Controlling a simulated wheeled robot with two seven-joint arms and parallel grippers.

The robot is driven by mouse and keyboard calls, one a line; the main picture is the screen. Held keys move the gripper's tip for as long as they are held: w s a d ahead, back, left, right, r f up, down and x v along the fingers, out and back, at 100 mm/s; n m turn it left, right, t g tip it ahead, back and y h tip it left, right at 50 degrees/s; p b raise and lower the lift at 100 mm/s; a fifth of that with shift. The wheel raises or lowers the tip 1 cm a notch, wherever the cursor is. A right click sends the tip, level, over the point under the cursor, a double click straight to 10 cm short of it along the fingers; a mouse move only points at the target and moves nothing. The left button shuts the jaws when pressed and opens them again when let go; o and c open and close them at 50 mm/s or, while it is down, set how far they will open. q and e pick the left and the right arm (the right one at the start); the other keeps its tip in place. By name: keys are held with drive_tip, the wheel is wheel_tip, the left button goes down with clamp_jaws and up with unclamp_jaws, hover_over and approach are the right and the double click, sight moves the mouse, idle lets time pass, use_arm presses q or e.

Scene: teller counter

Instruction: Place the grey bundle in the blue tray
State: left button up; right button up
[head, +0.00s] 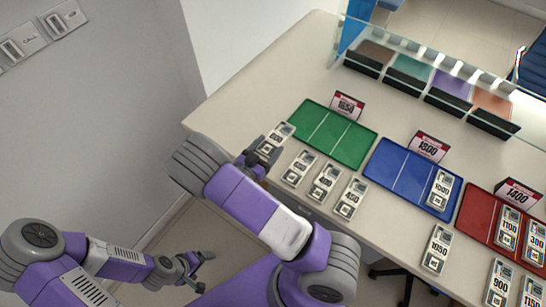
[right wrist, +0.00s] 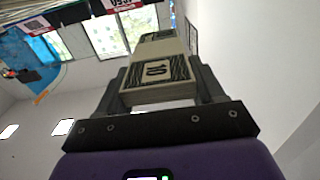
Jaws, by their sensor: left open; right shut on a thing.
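My right gripper (head: 262,158) is shut on a grey bundle (head: 281,133) near the left end of the counter, at the lower left edge of the green tray. In the right wrist view the bundle (right wrist: 158,68) sits between the two fingers, with a dark square printed mark on its face. The blue tray (head: 385,166) lies in the middle of the counter. Its right part holds a bundle marked 1000 (head: 440,190); its left part is bare. My left gripper (head: 192,270) is open and empty, low at the left, away from the counter.
An empty green tray (head: 333,135) lies between my right gripper and the blue tray. A red tray (head: 474,214) with bundles lies at the right. Several loose bundles line the front, including one marked 1050 (head: 436,250). Price signs and a glass screen stand behind.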

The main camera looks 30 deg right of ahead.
wheel_tip(320, 180, down, 8)
drive_tip(key=shift+f+b, duration=0.2)
drive_tip(key=shift+b, duration=0.7)
drive_tip(key=shift+f, duration=0.2)
drive_tip(key=o, duration=1.1)
drive_tip(key=shift+c, duration=0.2)
